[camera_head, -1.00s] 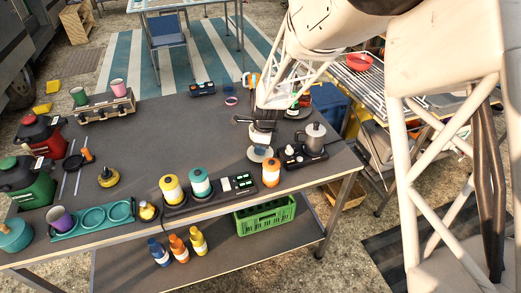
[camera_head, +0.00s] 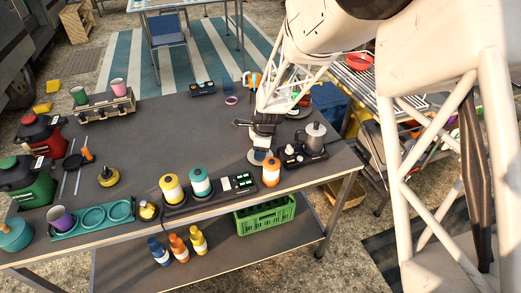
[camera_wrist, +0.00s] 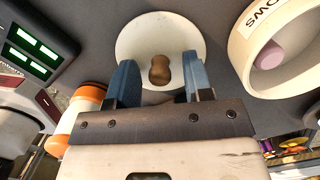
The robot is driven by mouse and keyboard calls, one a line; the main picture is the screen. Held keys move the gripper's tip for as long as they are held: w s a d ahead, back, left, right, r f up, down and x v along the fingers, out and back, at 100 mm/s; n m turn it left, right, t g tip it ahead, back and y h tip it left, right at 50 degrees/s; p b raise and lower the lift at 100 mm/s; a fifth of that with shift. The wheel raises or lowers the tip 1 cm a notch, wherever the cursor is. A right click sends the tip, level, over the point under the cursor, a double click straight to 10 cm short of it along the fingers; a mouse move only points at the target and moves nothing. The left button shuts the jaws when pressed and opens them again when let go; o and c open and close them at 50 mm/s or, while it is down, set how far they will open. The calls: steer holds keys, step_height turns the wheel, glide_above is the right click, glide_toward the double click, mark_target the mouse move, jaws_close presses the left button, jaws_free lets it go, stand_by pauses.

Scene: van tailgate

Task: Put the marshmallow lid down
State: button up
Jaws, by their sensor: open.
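The marshmallow lid (camera_wrist: 135,40) is a round cream disc with a brown knob (camera_wrist: 159,66) at its middle. In the wrist view it appears to lie flat on the dark table, knob up. It also shows in the head view (camera_head: 256,157), partly covered by my gripper (camera_head: 262,148). In the wrist view my gripper (camera_wrist: 157,76) is open. Its two blue fingers stand on either side of the knob, apart from it.
An orange-and-white bottle (camera_head: 270,172) stands close to the lid. A metal pot (camera_head: 314,137) on a dark unit is to its right. A dark charger with green displays (camera_head: 238,184) lies near the front edge. The table's middle left (camera_head: 170,125) is clear.

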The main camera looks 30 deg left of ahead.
mark_target(267, 156)
steer(key=shift+r, duration=0.1)
step_height(267, 156, up, 12)
steer(key=d, duration=0.1)
steer(key=shift+w+d, duration=0.2)
stand_by(0.5)
steer(key=shift+d+r, duration=0.1)
stand_by(0.7)
steer(key=s+d+r+n+t, duration=0.1)
steer(key=s+d+r+n, duration=0.1)
steer(key=d+r, duration=0.5)
steer(key=s+d+r+n, duration=0.2)
steer(key=d, duration=1)
steer(key=s+d+r+n+t, duration=0.1)
steer(key=s+d+r+n, duration=0.15)
steer(key=d+r, duration=0.45)
steer(key=s+d+n+t+h, duration=0.1)
steer(key=s+d+n, duration=0.6)
steer(key=s+d, duration=1.3)
steer(key=shift+s+d+f+h, duration=0.15)
steer(key=shift+s+d+h, duration=0.2)
steer(key=shift+d, duration=0.6)
